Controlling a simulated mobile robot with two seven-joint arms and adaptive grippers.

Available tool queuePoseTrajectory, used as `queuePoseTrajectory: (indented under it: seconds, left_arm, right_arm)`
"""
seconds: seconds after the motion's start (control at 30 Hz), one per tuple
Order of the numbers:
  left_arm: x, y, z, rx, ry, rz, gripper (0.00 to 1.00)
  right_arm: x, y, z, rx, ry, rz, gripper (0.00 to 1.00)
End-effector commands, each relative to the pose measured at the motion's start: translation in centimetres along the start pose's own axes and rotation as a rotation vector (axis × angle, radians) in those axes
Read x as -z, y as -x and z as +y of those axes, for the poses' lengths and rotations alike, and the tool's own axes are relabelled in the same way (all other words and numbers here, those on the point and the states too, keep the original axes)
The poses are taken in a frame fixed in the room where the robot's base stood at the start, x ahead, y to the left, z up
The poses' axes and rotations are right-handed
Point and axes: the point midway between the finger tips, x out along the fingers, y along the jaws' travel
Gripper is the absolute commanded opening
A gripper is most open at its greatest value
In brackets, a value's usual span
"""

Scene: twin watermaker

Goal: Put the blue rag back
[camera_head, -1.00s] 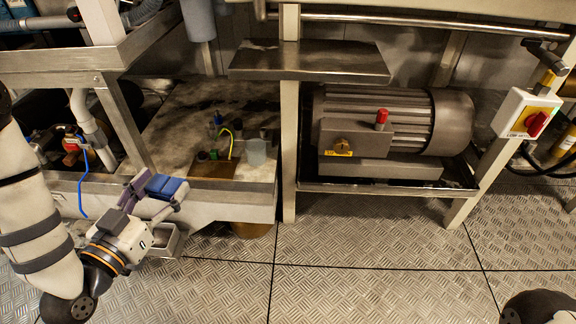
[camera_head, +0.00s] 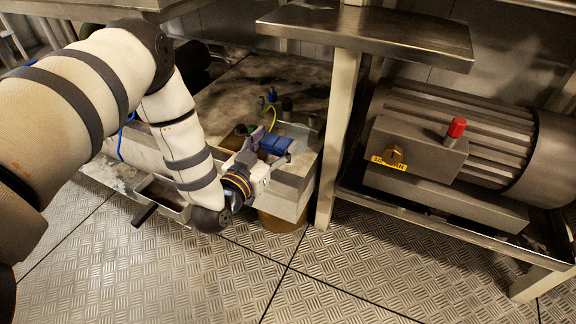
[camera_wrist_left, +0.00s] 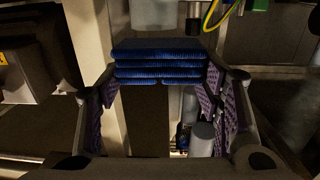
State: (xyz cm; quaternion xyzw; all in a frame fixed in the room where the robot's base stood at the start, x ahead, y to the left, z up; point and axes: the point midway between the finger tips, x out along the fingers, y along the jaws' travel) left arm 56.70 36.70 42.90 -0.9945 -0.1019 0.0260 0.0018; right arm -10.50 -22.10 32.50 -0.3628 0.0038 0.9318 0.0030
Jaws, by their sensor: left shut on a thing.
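The blue rag (camera_head: 274,143) is a folded, layered stack held between the purple-padded fingers of my left gripper (camera_head: 264,150). In the left wrist view the rag (camera_wrist_left: 160,62) spans the gap between the left gripper's fingertips (camera_wrist_left: 160,78), its several folded layers facing the camera. In the head view the rag is over the front right part of the low stained bench (camera_head: 225,95); I cannot tell whether it touches the bench. My right gripper is not in view.
A grey motor (camera_head: 465,130) with a red-capped box (camera_head: 418,150) sits on a lower shelf to the right. A metal shelf (camera_head: 365,32) overhangs between bench and motor, beside a pale upright post (camera_head: 337,140). Chequered floor (camera_head: 320,270) is clear in front.

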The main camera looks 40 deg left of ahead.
Motion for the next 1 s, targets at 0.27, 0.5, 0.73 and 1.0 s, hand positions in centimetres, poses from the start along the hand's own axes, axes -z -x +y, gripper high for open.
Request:
queuePoseTrajectory:
  seconds: [0.27, 0.5, 0.73, 1.0]
  left_arm:
    - [-3.2, -2.7, 0.7, -0.001, 0.0, 0.002, 0.32]
    - [-6.0, -2.9, 0.8, -0.001, 0.001, 0.002, 0.32]
    - [-6.1, -2.8, 0.8, -0.001, 0.0, 0.002, 0.32]
    - [-6.2, -2.8, 0.7, -0.001, 0.0, 0.003, 0.79]
  right_arm:
    - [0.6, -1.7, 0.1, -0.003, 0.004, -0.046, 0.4]
    - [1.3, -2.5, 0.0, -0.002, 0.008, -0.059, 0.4]
    - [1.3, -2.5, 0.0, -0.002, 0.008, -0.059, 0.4]
    - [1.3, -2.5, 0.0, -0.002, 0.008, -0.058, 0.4]
